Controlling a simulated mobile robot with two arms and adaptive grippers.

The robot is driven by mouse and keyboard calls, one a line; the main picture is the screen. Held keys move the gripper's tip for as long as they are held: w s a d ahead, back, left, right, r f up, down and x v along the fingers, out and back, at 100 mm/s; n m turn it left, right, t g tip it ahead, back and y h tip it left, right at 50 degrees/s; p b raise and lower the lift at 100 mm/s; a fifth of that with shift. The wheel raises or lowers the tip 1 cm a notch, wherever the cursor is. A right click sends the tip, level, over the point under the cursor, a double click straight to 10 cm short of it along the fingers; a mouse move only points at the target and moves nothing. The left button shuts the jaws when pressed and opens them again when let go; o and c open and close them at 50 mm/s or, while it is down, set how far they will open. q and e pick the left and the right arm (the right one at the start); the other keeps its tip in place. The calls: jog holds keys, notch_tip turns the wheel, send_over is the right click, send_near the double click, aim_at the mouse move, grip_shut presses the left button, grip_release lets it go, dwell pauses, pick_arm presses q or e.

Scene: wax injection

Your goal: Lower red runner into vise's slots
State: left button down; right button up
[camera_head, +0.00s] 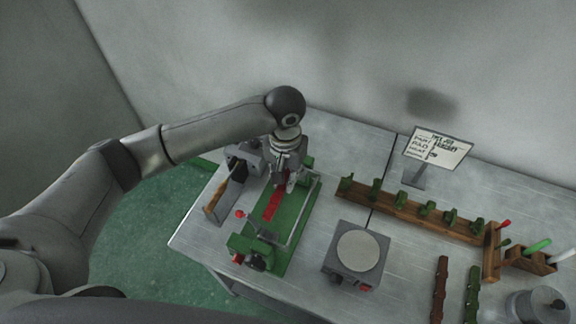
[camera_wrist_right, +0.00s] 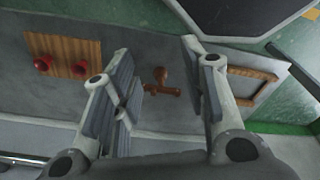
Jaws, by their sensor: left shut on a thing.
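The red runner (camera_head: 271,207) shows as a red strip over the green vise (camera_head: 241,244) at the left of the table in the head view. My left gripper (camera_head: 288,184) points down at the far end of the strip and is shut on the runner. The gripper hides that end, and I cannot tell whether the runner is in the slots or just above them. My right gripper (camera_wrist_right: 158,88) is open in the right wrist view, with nothing between its fingers.
A grey device with a round plate (camera_head: 358,252) stands right of the vise. A wooden rack (camera_head: 410,212) with several green pieces lies behind it. A sign (camera_head: 438,147) stands at the back. A brown object (camera_wrist_right: 162,82) lies below my right gripper.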

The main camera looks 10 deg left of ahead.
pick_arm(q)
jog(key=shift+s+r, duration=0.1)
jog(key=shift+s, duration=0.15)
jog(key=shift+s+r, duration=0.15)
jog(key=shift+s, duration=0.35)
jog(key=shift+w, duration=0.15)
jog(key=shift+w+f, duration=0.1)
jog(key=shift+f, duration=0.35)
notch_tip(320, 180, down, 2)
jog(key=shift+f+b, duration=0.1)
jog(key=shift+b, duration=0.4)
notch_tip(320, 180, down, 3)
jog(key=shift+r+b, duration=0.1)
jog(key=shift+b, duration=0.3)
pick_arm(e)
jog(key=s, duration=0.1)
jog(key=s+f, duration=0.1)
jog(key=s, duration=0.1)
jog(key=shift+s+d+f, duration=0.1)
jog(key=shift+d+f, duration=0.15)
jog(key=shift+f, duration=0.15)
jog(key=shift+w+a+r, duration=0.1)
jog(key=shift+w+a, duration=0.05)
jog(key=shift+w, duration=0.05)
